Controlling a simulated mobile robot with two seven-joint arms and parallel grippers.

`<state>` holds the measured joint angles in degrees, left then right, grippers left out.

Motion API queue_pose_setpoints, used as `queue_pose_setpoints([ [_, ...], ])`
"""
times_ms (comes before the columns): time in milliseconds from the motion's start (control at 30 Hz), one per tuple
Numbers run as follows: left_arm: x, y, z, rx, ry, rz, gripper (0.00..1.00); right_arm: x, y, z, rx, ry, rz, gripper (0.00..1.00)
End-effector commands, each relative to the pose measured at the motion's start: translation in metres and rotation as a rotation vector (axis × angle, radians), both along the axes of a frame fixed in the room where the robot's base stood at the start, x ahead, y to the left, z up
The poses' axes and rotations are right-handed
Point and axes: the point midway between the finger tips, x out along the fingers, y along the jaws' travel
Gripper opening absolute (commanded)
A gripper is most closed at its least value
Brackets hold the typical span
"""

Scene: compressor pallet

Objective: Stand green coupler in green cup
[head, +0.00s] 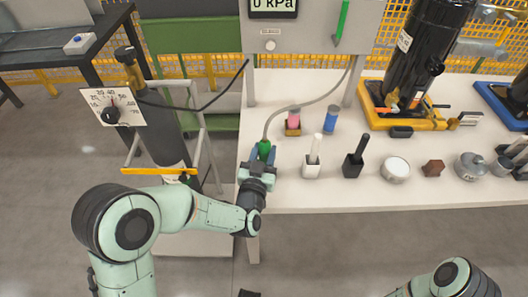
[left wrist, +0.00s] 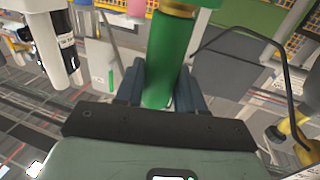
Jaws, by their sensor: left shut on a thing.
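My left gripper (head: 263,158) is at the left end of the white table, shut on the green coupler (head: 264,147). In the head view only the coupler's rounded green end shows above the fingers, with a grey hose running up from there. The left wrist view shows the coupler (left wrist: 165,62) as a long green cylinder between the two fingers, with a brass-coloured band at its far end. I cannot make out a green cup; the gripper may hide it. My right gripper is out of view; only part of that arm shows at the bottom right.
A pink cup-like piece (head: 293,123) and a blue cylinder (head: 331,119) stand just right of the gripper. White (head: 312,165) and black (head: 352,165) holders with handles, and a round white tub (head: 396,169), stand farther right. A gauge panel (head: 310,28) rises behind.

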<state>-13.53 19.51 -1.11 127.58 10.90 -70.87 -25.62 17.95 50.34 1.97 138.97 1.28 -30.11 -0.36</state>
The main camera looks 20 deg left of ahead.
Motion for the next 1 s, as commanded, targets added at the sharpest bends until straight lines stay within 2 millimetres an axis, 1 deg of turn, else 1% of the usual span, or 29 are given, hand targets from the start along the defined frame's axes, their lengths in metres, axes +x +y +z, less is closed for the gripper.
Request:
queue_pose_setpoints([
  [267, 0.0001, 0.0, 0.0007, 0.0, -0.002, 0.0, 0.0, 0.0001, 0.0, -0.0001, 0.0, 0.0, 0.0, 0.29],
  [667, 0.0002, 0.0, -0.0065, 0.0, -0.002, 0.0, 0.0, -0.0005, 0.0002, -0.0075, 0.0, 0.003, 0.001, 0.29],
  [700, 0.0002, 0.0, -0.0067, 0.0, -0.002, 0.0, 0.41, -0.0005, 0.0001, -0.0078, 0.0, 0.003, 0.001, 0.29],
  [767, 0.0001, 0.0, -0.006, 0.0, -0.002, 0.0, 0.61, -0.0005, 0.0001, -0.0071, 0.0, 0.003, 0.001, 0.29],
  [800, 0.0001, 0.0, -0.006, 0.0, -0.002, 0.0, 0.68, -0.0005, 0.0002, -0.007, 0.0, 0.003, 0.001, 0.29],
  [1000, 0.0001, 0.0, -0.0064, 0.0, -0.001, 0.0, 0.68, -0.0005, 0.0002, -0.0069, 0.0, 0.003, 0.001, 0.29],
])
